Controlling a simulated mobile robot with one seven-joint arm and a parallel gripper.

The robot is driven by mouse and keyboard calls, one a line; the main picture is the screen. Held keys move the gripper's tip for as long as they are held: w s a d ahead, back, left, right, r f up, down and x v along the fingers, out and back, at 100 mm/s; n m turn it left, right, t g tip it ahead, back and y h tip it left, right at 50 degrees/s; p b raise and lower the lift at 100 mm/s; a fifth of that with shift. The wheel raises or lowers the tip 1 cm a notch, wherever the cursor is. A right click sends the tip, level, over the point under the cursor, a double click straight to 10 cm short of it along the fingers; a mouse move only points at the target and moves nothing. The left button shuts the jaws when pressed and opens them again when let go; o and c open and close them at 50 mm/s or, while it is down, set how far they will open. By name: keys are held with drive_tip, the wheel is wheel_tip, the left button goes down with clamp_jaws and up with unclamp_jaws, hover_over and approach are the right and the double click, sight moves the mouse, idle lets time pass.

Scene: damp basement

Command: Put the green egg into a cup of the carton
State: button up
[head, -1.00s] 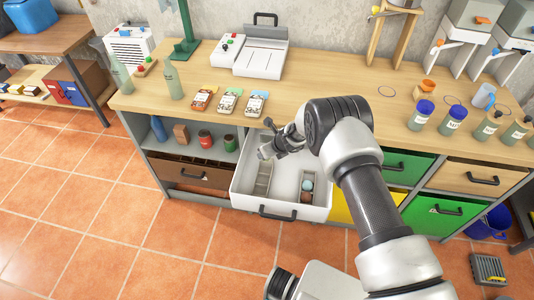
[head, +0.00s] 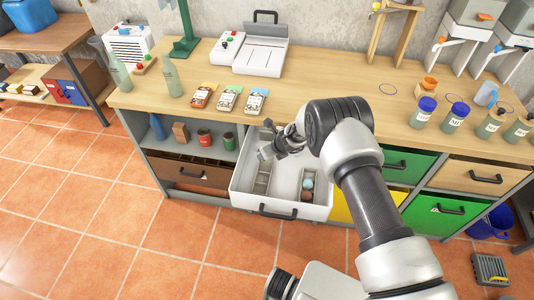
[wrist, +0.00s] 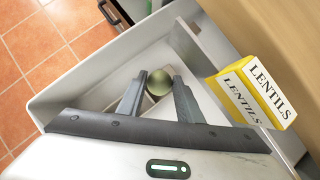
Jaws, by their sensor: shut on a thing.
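My gripper (head: 266,153) is over the left part of the open white drawer (head: 245,198). In the wrist view, its two fingers (wrist: 159,88) are shut on the green egg (wrist: 158,82), one finger on each side. I cannot tell exactly how high the egg is above the drawer floor. In the head view, the egg does not show clearly. A narrow carton-like tray (head: 306,202) in the drawer's right part holds a pale blue egg (head: 308,184) and a small brownish one. A narrow grey tray or divider (head: 261,183) lies to the left, below my gripper.
A yellow lentils box (wrist: 250,92) stands right of the fingers in the wrist view. The drawer's walls rise around the gripper, and the counter (head: 330,93) overhangs behind. The drawer's middle floor looks bare.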

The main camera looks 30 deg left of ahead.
drive_tip(key=shift+f+b, duration=1.9)
drive_tip(key=shift+f, duration=0.15)
drive_tip(key=o, duration=1.1)
drive_tip(key=shift+r, duration=0.1)
